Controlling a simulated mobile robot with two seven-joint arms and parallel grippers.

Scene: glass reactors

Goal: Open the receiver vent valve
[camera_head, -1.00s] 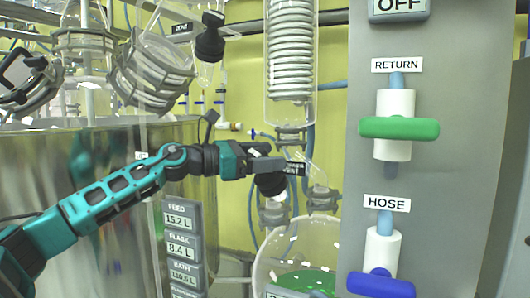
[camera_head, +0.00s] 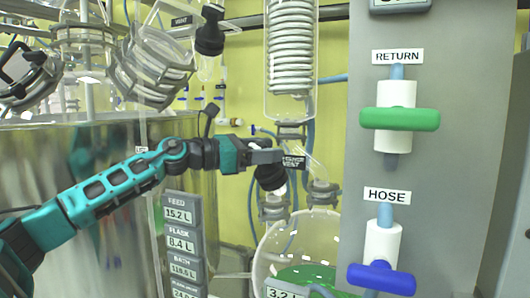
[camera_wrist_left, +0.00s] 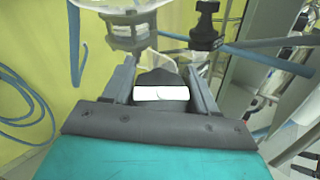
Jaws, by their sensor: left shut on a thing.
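The receiver vent valve has a black knob (camera_head: 270,177), just below and beside a small dark tag reading roughly "RECEIVER VENT" (camera_head: 293,162). My left gripper (camera_head: 266,157) reaches in from the left and is shut on this valve's dark top. In the left wrist view the dark knob (camera_wrist_left: 160,77) sits between both fingers of my left gripper (camera_wrist_left: 160,84), with a white strip across its near side. The fingers hide part of the valve, so its handle angle cannot be told. The receiver (camera_head: 318,244) is a clear round vessel with green liquid below. My right gripper is not in view.
A grey panel (camera_head: 465,140) at the right carries a green RETURN handle (camera_head: 400,119) and a blue HOSE handle (camera_head: 381,278). A glass coil condenser (camera_head: 291,50) hangs above. Another black-capped valve (camera_head: 209,38) is up left, beside a VENT tag. A steel vessel (camera_head: 60,160) stands behind my arm.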

